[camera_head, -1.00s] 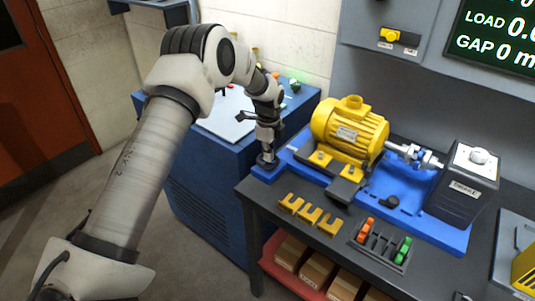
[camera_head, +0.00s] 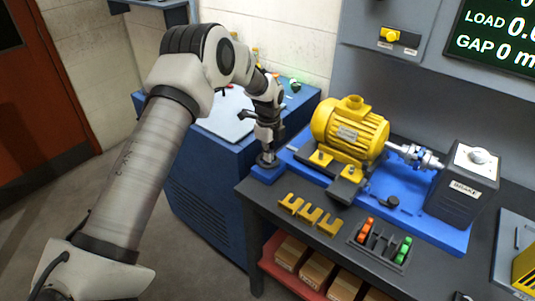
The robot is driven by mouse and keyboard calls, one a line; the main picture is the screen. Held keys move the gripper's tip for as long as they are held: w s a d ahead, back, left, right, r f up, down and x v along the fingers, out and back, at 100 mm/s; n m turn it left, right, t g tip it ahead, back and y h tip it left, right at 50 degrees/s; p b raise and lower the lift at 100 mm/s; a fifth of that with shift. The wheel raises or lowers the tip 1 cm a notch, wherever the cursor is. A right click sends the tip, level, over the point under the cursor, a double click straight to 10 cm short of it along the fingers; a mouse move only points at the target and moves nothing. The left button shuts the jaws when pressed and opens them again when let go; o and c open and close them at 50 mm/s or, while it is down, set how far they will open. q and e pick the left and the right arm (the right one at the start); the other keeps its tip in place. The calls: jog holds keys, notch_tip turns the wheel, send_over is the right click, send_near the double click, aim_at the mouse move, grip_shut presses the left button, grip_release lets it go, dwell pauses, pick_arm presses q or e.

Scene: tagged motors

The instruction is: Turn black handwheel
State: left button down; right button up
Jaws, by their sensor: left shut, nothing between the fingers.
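A small black handwheel (camera_head: 267,162) sits at the left end of the blue motor base (camera_head: 425,226), by the bench's left corner. My left gripper (camera_head: 268,154) points down right above it, fingers together and holding nothing. The gripper partly hides the wheel, and I cannot tell whether the fingertips touch it. The yellow motor (camera_head: 349,130) stands on the base, joined by a silver shaft coupling (camera_head: 415,156) to a dark brake box (camera_head: 463,185). My right gripper is not in view.
A black knob (camera_head: 388,202) lies on the base's front side. Yellow slotted shims (camera_head: 309,213) and a rack with orange and green pieces (camera_head: 380,243) lie on the bench front. A blue cabinet (camera_head: 205,185) stands left of the bench. A wall screen (camera_head: 497,35) reads LOAD and GAP.

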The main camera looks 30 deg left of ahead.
pick_arm(q)
jog(key=shift+s+d+f, duration=0.15)
jog(key=shift+s+f, duration=0.2)
jog(key=shift+f, duration=0.2)
jog(key=c, duration=0.8)
grip_release()
jog(key=o, duration=0.7)
jog(key=shift+w+f, duration=0.1)
jog(key=shift+w, duration=0.1)
jog(key=shift+o, duration=0.5)
jog(key=shift+w, duration=0.35)
jog(key=shift+s+r, duration=0.2)
jog(key=shift+r, duration=0.05)
notch_tip(320, 180, up, 12)
